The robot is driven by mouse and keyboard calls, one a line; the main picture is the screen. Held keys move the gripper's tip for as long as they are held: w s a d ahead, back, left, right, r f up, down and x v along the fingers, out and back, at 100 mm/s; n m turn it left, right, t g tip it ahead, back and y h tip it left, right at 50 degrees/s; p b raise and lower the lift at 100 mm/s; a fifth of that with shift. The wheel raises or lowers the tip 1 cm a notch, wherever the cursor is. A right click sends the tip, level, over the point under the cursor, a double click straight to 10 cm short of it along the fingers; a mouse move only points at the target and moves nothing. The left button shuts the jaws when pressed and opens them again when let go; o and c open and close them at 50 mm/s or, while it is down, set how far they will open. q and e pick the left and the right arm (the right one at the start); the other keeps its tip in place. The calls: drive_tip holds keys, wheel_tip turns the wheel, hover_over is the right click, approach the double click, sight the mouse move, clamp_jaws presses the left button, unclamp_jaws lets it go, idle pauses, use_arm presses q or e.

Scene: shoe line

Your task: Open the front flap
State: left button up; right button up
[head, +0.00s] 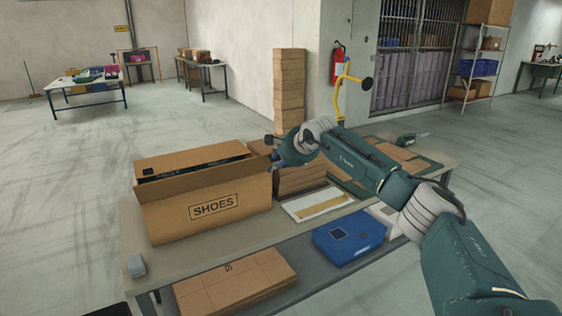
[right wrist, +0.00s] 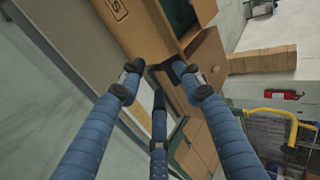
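A brown cardboard box marked SHOES (head: 208,208) stands on the table. Its front flap (head: 203,179) runs along the top of the labelled side, and a dark opening shows behind it. The box also shows at the top of the right wrist view (right wrist: 150,30). My right gripper (head: 278,155) is at the box's right end, near a side flap (head: 260,147). In the right wrist view my right gripper's (right wrist: 158,92) blue fingers are spread with nothing between them. One fingertip overlaps a cardboard edge there; I cannot tell whether it touches. My left gripper is out of view.
A blue case (head: 348,238) and folded cartons (head: 235,285) lie on the lower shelf. A small grey object (head: 136,266) sits at the table's front left.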

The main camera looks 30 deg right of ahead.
drive_tip(key=f, duration=0.2)
drive_tip(key=shift+s+a+f, duration=0.2)
drive_tip(key=shift+s+f, duration=0.05)
drive_tip(key=shift+f, duration=0.1)
drive_tip(key=w+r+v, duration=0.1)
drive_tip(key=v, duration=1.2)
drive_tip(key=shift+d+r, duration=0.2)
drive_tip(key=shift+r, duration=0.25)
drive_tip(key=shift+w, duration=0.15)
